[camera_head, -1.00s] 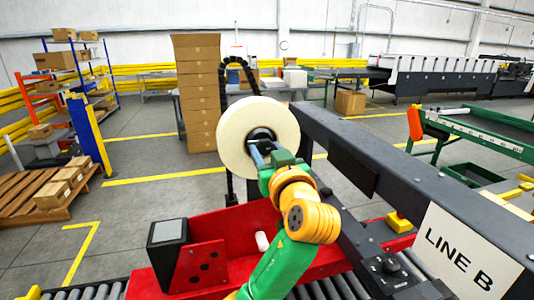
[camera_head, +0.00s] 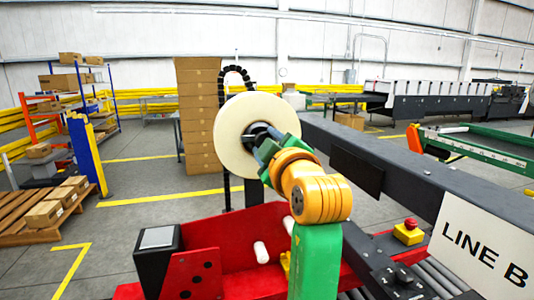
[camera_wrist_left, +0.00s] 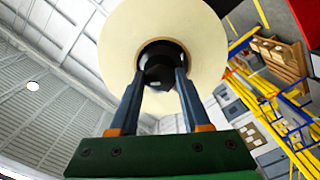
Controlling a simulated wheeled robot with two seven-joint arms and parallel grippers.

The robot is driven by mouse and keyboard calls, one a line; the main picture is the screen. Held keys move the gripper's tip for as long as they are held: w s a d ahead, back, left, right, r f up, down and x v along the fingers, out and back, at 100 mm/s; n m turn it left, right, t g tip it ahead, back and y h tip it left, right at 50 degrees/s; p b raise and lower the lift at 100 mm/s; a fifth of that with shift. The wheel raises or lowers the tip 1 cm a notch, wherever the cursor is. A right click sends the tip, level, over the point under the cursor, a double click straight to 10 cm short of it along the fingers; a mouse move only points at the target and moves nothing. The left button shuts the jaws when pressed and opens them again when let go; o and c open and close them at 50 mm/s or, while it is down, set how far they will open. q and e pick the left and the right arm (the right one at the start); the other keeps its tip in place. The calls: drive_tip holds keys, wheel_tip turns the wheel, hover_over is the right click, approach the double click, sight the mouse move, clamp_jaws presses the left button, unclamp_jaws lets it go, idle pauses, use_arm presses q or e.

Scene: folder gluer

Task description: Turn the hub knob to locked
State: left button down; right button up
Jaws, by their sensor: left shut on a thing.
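A large cream roll (camera_head: 232,135) is mounted upright in front of me, with a dark hub knob at its centre. In the left wrist view the roll (camera_wrist_left: 115,45) fills the upper middle, and the black hub knob (camera_wrist_left: 160,66) sits in its core. My left gripper (camera_wrist_left: 158,82) has its two blue fingers on either side of the knob, shut on it. In the head view my left gripper (camera_head: 262,140) reaches the roll's centre and hides most of the knob. The knob's marking cannot be read. My right gripper is not in view.
A red machine bed (camera_head: 215,235) lies below the roll, with a black box (camera_head: 158,255) at its left. A dark beam (camera_head: 400,165) with a LINE B sign (camera_head: 480,245) runs along the right. A red button on a yellow base (camera_head: 409,232) is near it.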

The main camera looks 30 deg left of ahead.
use_arm(q)
drive_tip(key=shift+n+b, duration=0.85)
drive_tip(key=shift+n, duration=2.85)
drive_tip(key=shift+c, duration=2)
unclamp_jaws()
